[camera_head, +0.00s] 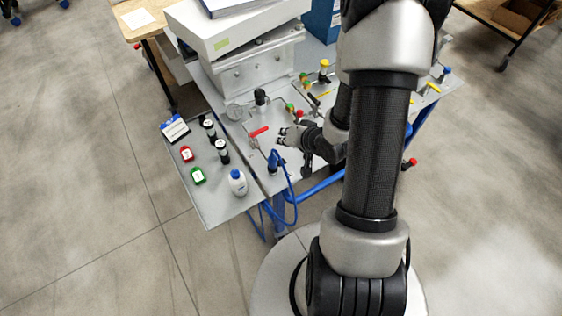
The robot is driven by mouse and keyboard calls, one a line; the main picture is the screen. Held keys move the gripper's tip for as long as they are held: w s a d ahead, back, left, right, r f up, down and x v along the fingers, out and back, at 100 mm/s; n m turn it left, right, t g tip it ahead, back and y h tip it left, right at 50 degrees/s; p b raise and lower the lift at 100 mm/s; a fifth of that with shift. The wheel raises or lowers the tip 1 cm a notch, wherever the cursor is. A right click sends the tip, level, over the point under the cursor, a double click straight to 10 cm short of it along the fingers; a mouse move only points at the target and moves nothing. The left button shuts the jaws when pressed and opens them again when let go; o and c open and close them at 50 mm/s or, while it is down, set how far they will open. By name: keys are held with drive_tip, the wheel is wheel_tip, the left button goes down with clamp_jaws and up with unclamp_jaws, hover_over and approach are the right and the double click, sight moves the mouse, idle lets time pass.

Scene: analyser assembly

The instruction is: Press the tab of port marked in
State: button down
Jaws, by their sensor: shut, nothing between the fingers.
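My gripper (283,137) is small in the head view, low over the right part of the grey work table (245,188). Its fingers are together with nothing between them, and they point left. A blue fitting with a blue hose (273,160) stands just below and left of the gripper. A red lever handle (258,131) lies just left of the fingertips. No "in" marking can be read at this size, so I cannot tell which port is so marked. The gripper and my arm hide part of the panel. Contact between the gripper and the fittings cannot be told.
Red and green fittings (291,109), a black knob (260,97) and a yellow-topped valve (324,70) rise behind the gripper. A large white machine (235,35) stands behind.

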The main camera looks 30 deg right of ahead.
sight(284, 161)
drive_tip(key=shift+f+b, duration=3.6)
drive_tip(key=shift+f, duration=0.65)
drive_tip(key=shift+f+b, duration=0.3)
drive_tip(key=shift+f, duration=0.15)
drive_tip(key=shift+f+b, duration=0.45)
drive_tip(key=shift+f, duration=0.05)
drive_tip(key=shift+r, duration=0.1)
drive_tip(key=shift+r+p, duration=0.85)
drive_tip(key=shift+p, duration=0.05)
drive_tip(key=shift+r, duration=0.1)
wheel_tip(284, 161, up, 5)
drive_tip(key=p, duration=0.4)
drive_tip(key=shift+p, duration=0.3)
